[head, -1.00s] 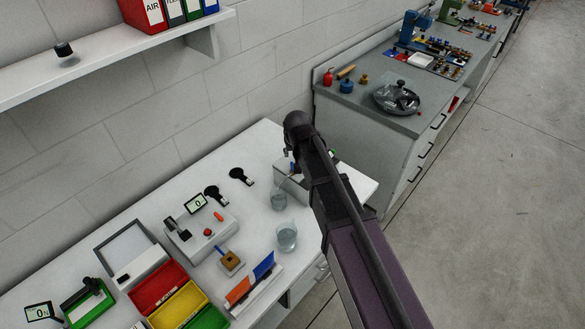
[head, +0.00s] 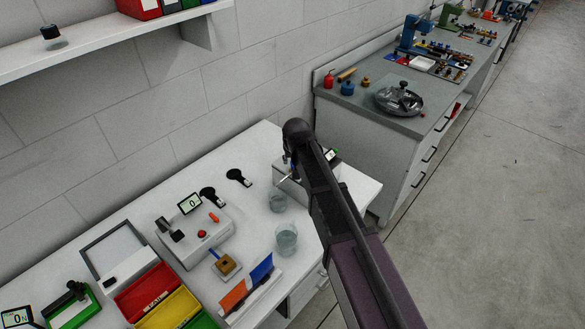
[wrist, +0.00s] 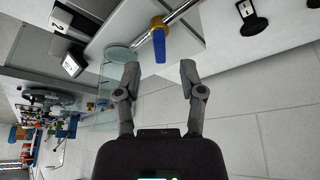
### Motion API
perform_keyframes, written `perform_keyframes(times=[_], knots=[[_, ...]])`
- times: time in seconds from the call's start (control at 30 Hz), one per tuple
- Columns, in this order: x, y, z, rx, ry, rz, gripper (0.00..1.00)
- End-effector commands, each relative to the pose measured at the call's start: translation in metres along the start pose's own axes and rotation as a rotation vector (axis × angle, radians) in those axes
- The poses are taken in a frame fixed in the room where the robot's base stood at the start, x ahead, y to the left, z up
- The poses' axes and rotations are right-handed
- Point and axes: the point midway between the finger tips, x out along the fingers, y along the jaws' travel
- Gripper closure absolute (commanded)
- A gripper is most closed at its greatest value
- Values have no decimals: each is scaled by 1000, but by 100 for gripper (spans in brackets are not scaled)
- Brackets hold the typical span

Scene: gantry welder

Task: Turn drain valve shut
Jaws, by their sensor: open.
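The drain valve shows in the wrist view as a blue lever (wrist: 160,46) on a brass body (wrist: 158,22), fitted to a metal pipe (wrist: 182,12). The lever points toward my gripper (wrist: 160,73). My gripper is open, one finger on each side of the lever's line, with the lever's end just ahead of the fingertips. No clear contact shows. In the head view my arm hides the gripper and most of the valve; part of the pale box (head: 290,187) it sits by shows left of my arm.
Two glass beakers (head: 286,240) stand on the white bench (head: 345,193) left of my arm. A grey device with a display (head: 195,236), coloured bins (head: 150,288) and black stands (head: 237,177) are farther left. A grey cabinet (head: 375,150) stands behind.

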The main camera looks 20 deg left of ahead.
Motion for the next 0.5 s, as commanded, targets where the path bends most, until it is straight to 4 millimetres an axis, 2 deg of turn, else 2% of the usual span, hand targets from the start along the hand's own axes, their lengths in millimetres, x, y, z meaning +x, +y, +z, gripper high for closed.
perform_keyframes(times=[0.03, 0.2, 0.5], knots=[[8, 0, 1, 0, 0, 0, 49], [20, 0, 1, 0, 0, 0, 49], [30, 0, 0, 0, 0, 0, 49]])
